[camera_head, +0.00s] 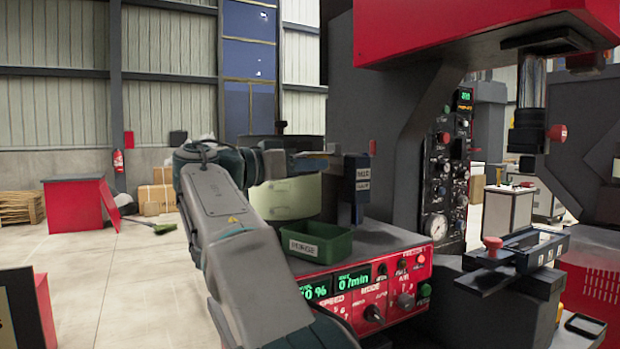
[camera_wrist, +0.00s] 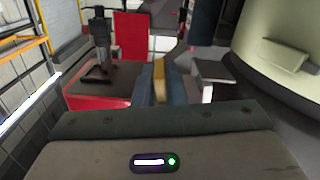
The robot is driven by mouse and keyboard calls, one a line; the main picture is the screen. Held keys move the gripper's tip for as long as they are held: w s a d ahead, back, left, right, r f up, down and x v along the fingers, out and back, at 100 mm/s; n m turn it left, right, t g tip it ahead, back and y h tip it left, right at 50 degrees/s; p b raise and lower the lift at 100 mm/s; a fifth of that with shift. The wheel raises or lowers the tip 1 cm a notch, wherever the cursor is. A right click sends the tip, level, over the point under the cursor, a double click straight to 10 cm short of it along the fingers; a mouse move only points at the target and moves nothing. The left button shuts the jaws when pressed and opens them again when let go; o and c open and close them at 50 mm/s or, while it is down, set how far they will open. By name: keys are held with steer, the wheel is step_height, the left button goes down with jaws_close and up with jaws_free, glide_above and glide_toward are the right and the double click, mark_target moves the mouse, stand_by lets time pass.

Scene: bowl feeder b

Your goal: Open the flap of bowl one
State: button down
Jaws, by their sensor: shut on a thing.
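A pale cream-green round bowl feeder (camera_head: 287,198) stands on the red control unit, partly hidden behind my arm. It fills the right side of the wrist view (camera_wrist: 255,45), where a small box-like raised part (camera_wrist: 298,60) shows on its wall. My gripper (camera_head: 302,163) is at the bowl's upper side. In the wrist view my gripper (camera_wrist: 163,85) is shut on a narrow yellowish piece (camera_wrist: 159,72) between its fingers. I cannot tell whether that piece is the flap. No clear flap edge or number label for bowl one can be read.
A green labelled bin (camera_head: 318,243) sits in front of the bowl on the red control panel (camera_head: 375,292). The large press (camera_head: 385,120) blocks the right. Open floor (camera_head: 120,270) lies left.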

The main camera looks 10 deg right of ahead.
steer(key=shift+f+m, duration=0.15)
steer(key=shift+m, duration=0.15)
stand_by(0.4)
steer(key=c, duration=1.5)
jaws_free()
steer(key=shift+a, duration=0.1)
steer(key=p+v, duration=0.1)
steer(key=v, duration=1.2)
steer(key=shift+s+a, duration=0.2)
steer(key=shift+a, duration=0.15)
